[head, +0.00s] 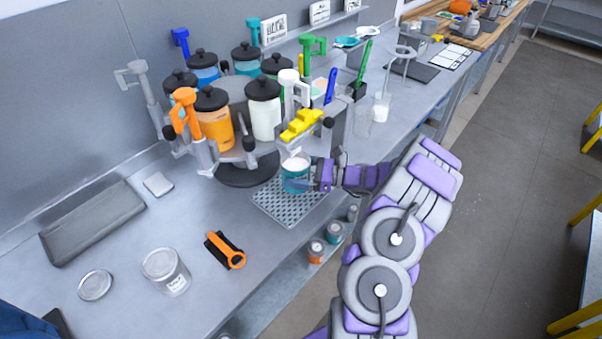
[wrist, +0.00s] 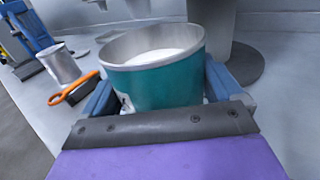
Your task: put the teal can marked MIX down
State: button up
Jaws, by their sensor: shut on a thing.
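The teal can (head: 295,172) is at the dispenser in the head view, at or just above the perforated drip grate (head: 274,212). Whether it touches the grate cannot be told. In the wrist view the teal can (wrist: 158,75) is upright and open at the top, with white contents inside. My gripper (head: 312,178) is shut on it from the right side. In the wrist view the blue fingers of my gripper (wrist: 160,95) flank the can on both sides. The MIX mark is not readable in either view.
A dispenser carousel with several lidded jars stands behind, an orange jar (head: 214,121) among them. A yellow lever (head: 302,125) hangs above the can.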

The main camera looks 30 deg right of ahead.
jog(key=shift+w+a, duration=0.3)
jog(key=shift+a, duration=0.05)
jog(key=f, duration=0.1)
jog(key=f+b, duration=0.1)
jog(key=shift+a+f, duration=0.3)
jog(key=shift+f, duration=0.5)
jog(key=shift+d, duration=0.2)
jog(key=shift+d, duration=0.1)
jog(key=o, duration=1)
jog(key=shift+o, duration=0.4)
jog(key=shift+a, duration=0.2)
jog(key=shift+s, duration=0.1)
